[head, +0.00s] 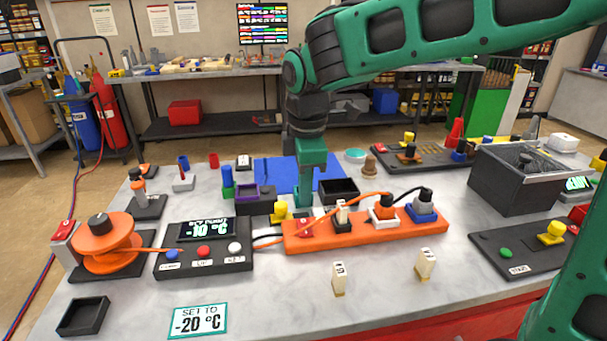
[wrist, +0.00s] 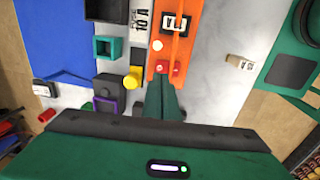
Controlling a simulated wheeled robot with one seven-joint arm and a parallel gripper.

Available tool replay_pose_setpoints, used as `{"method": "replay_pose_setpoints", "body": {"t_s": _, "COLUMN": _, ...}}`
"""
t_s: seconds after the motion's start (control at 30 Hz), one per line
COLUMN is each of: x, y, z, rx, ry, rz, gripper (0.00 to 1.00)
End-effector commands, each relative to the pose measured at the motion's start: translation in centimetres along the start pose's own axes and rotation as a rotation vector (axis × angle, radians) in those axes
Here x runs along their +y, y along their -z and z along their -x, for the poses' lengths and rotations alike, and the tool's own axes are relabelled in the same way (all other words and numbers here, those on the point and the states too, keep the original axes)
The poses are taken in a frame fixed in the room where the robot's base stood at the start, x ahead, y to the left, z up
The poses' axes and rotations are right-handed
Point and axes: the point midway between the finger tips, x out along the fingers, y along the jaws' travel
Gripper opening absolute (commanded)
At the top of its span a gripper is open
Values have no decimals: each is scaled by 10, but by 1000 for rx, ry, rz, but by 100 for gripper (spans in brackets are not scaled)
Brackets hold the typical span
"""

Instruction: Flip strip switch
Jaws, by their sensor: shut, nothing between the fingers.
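The orange power strip (head: 400,236) lies on the light tabletop. Its red switch (head: 306,229) is at the left end. In the wrist view the strip (wrist: 178,47) runs up from my fingers, with the red switch (wrist: 175,68) at its near end. My gripper (head: 304,203) points down just behind that end. In the wrist view its green fingers (wrist: 162,82) are together and empty, close to the switch. I cannot tell whether they touch it. The switch's position cannot be read.
Plugs, including a white-and-orange one (head: 383,212), stand in the strip. A black control box (head: 205,262) shows -10 °C at left. A yellow knob (head: 279,211) and purple-rimmed box (head: 254,200) stand beside my gripper. Labelled pale blocks (head: 339,279) stand in front.

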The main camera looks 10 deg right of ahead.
Motion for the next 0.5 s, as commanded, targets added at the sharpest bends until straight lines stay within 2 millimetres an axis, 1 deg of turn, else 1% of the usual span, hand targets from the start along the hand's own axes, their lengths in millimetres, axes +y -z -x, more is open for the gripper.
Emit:
{"method": "replay_pose_setpoints", "body": {"t_s": 0.03, "x": 0, "y": 0, "z": -11, "rx": -2, "ry": 3, "rz": 1, "gripper": 0}}
{"method": "replay_pose_setpoints", "body": {"t_s": 0.2, "x": -1, "y": 0, "z": -38, "rx": -2, "ry": 3, "rz": 0, "gripper": 0}}
{"method": "replay_pose_setpoints", "body": {"t_s": 0.3, "x": 0, "y": 0, "z": -48, "rx": -1, "ry": 1, "rz": -1, "gripper": 0}}
{"method": "replay_pose_setpoints", "body": {"t_s": 0.5, "x": 0, "y": 0, "z": -59, "rx": -1, "ry": 0, "rz": -1, "gripper": 0}}
